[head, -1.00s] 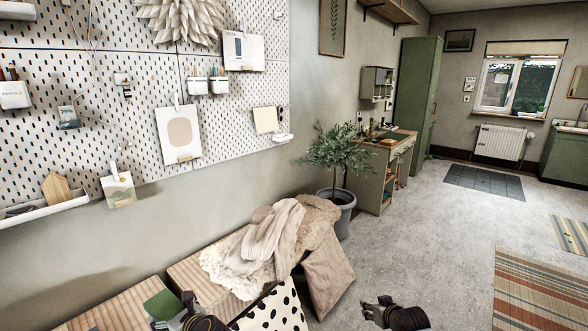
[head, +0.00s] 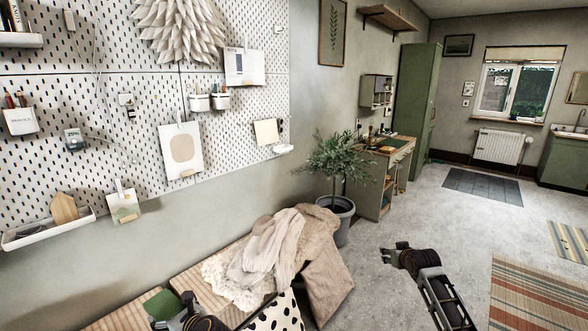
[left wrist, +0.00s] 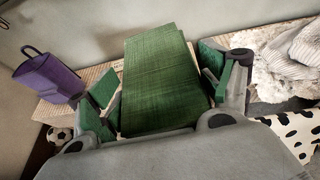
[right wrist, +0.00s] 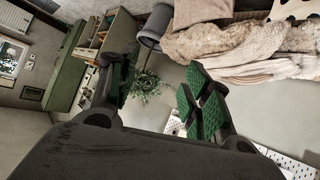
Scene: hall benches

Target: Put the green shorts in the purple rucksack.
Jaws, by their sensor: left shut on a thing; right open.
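The green shorts (left wrist: 155,82), a folded flat rectangle of green cloth, are between the fingers of my left gripper (left wrist: 158,88), which is shut on them. In the head view the shorts (head: 161,304) and the left gripper (head: 180,318) are at the bottom left, over the wooden bench. The purple rucksack (left wrist: 48,80) stands on the bench at the left of the left wrist view, with a loop at its top, apart from the shorts. It is out of the head view. My right gripper (head: 395,254) is open and empty, over the floor beside the bench.
Cream and beige blankets (head: 270,250) and a dotted cushion (head: 280,314) lie along the bench (head: 205,277). A black-and-white ball (left wrist: 60,135) lies below the rucksack. A potted plant (head: 338,205) stands past the bench end.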

